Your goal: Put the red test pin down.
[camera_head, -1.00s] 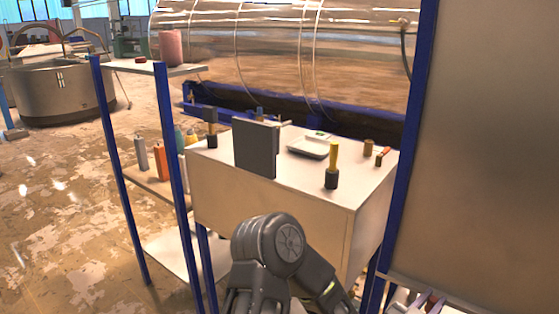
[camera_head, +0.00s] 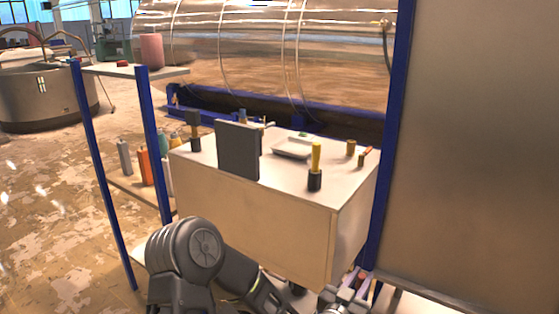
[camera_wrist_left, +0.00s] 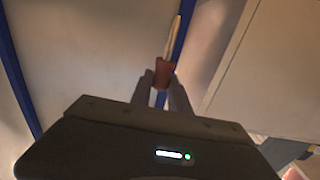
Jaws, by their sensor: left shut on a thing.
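The red test pin shows in the left wrist view as a red piece (camera_wrist_left: 162,73) with a thin tan rod rising from it. My left gripper (camera_wrist_left: 161,87) is shut on the red piece, with one finger on each side. In the head view my left arm reaches along the front of the white bench (camera_head: 265,215), and my left gripper (camera_head: 346,300) is low at the bottom edge, below the bench top. The pin is too small there to make out surely. My right gripper is not in view.
On the bench top stand a dark upright plate (camera_head: 238,150), a yellow-handled tool in a black holder (camera_head: 315,168), a scale (camera_head: 295,147) and small brown pieces. A blue-posted shelf (camera_head: 150,150) is at left, a large grey panel (camera_head: 480,140) at right.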

